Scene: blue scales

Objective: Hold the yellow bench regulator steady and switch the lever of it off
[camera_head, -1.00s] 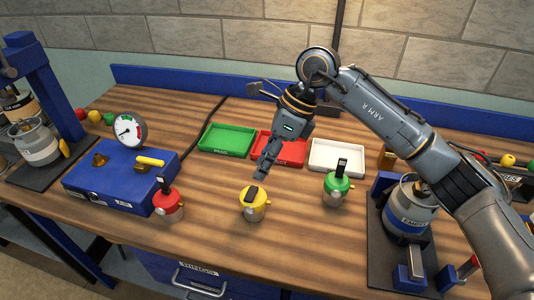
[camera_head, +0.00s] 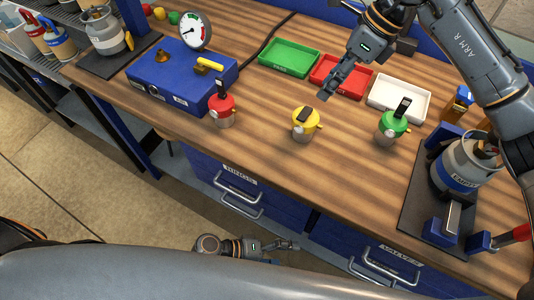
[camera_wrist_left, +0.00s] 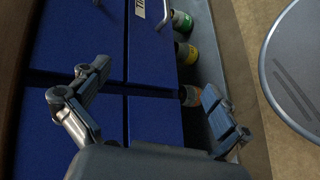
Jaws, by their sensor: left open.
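The yellow bench regulator (camera_head: 305,126) stands upright on the wooden bench, with a black lever (camera_head: 303,114) lying low across its top. My right gripper (camera_head: 326,95) is above the bench, up and to the right of the yellow regulator and apart from it. Its fingers look close together, but I cannot tell whether they are shut. My left gripper (camera_head: 292,244) is low in front of the bench drawers, well below the bench top. In the left wrist view its fingers (camera_wrist_left: 158,100) are spread, with nothing between them.
A red regulator (camera_head: 223,112) and a green regulator (camera_head: 391,129), both with raised levers, flank the yellow one. Green (camera_head: 289,58), red (camera_head: 341,76) and white (camera_head: 398,98) trays lie behind. A blue gauge box (camera_head: 180,75) stands left, a grey cylinder (camera_head: 466,165) right.

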